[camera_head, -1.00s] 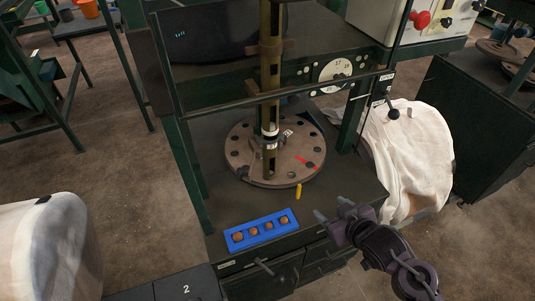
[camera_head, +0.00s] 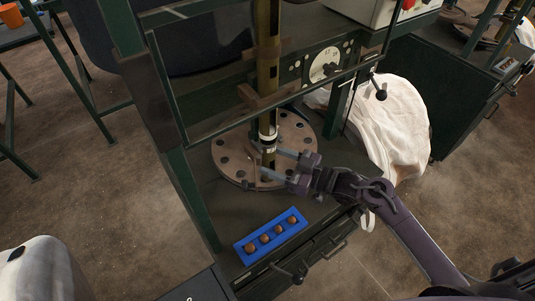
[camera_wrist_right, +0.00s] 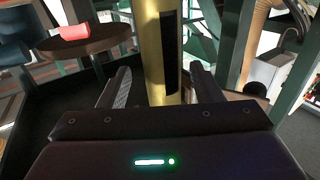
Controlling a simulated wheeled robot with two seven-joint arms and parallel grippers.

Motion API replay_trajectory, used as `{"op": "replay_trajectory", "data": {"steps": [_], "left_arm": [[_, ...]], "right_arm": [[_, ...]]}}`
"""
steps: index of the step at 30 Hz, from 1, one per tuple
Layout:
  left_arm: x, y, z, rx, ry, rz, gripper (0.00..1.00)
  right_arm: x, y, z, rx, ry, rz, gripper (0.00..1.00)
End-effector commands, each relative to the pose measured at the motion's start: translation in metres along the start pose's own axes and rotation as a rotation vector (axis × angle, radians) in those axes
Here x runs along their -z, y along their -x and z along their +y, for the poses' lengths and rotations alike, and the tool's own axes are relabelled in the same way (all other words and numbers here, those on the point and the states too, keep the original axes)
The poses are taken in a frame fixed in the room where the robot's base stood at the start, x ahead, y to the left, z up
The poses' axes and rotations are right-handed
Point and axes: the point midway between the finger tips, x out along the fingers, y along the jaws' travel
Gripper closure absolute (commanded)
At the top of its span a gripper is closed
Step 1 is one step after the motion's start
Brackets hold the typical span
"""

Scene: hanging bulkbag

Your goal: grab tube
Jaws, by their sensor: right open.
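An upright brass tube (camera_head: 267,65) with dark slots stands over a round brown plate (camera_head: 228,156) with holes, inside the green machine frame. My right gripper (camera_head: 267,165) is open, its fingers reaching over the plate toward the tube's lower part. In the right wrist view the brass tube (camera_wrist_right: 154,45) rises between the two open fingers (camera_wrist_right: 161,84), with gaps on both sides. The tube's lower end is hidden there behind the gripper body. My left gripper is not in view.
A blue tray (camera_head: 270,236) with several brown balls lies at the machine's front edge. A clear panel and frame bar (camera_head: 230,123) cross in front of the tube above my gripper. A pale bag (camera_head: 385,125) hangs at the right.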

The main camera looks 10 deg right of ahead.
Motion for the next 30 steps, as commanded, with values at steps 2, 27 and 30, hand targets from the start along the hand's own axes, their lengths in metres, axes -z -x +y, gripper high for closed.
{"op": "replay_trajectory", "data": {"steps": [2, 27, 30], "left_arm": [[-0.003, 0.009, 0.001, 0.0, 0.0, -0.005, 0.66], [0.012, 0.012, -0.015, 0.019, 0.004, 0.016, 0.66], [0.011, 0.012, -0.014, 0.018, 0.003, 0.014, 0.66]], "right_arm": [[0.003, -0.014, -0.002, -0.001, -0.002, 0.003, 0.41], [-0.002, -0.036, -0.002, -0.001, 0.001, -0.001, 0.92], [-0.001, -0.037, -0.002, -0.001, 0.002, 0.001, 0.95]]}}
